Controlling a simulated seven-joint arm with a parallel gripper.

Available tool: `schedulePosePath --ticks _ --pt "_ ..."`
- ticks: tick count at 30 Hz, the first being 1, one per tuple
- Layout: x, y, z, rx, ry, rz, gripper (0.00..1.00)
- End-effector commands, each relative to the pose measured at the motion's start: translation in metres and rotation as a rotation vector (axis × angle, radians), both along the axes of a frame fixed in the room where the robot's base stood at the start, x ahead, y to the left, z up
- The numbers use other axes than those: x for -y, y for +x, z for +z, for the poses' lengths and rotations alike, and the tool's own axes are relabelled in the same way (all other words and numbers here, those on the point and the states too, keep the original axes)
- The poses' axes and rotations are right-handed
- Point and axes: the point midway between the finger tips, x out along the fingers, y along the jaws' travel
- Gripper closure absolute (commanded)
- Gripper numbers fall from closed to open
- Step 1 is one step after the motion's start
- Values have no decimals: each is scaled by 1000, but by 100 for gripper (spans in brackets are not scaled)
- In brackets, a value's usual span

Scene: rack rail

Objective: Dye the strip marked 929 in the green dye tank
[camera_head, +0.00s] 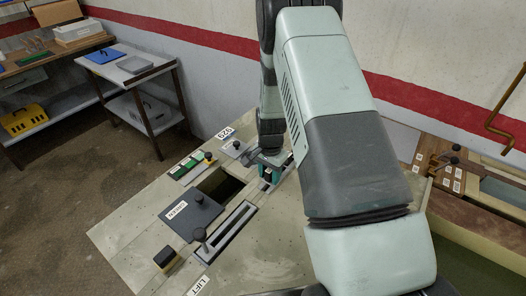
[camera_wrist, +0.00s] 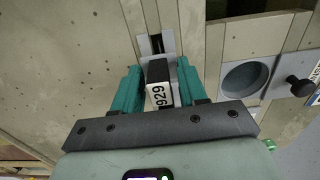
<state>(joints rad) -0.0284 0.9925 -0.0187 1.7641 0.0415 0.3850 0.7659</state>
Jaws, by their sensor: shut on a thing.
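My gripper (camera_wrist: 158,78) has teal fingers, one on each side of a dark block with a white label reading 929 (camera_wrist: 157,94) in the wrist view. The jaws are shut on this block, which sits at the end of a narrow slot in a grey plate (camera_wrist: 168,46). In the head view my gripper (camera_head: 270,174) is low over the bench top, just right of a dark open tank (camera_head: 218,186). The strip below the block is hidden.
A slotted rail (camera_head: 232,228) with a knobbed lever (camera_head: 200,236) runs beside the tank, near a LIFT label (camera_head: 198,287). The wrist view shows a round hole (camera_wrist: 244,78) and a black knob (camera_wrist: 299,86) at right.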

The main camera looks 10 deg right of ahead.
Motion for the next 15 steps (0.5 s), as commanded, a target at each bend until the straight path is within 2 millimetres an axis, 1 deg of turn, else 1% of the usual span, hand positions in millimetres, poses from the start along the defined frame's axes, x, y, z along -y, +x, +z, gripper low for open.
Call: schedulePosePath --ticks 1,15 --pt "0 1 6 3 0 0 80" --pt "0 0 53 1 0 2 80"
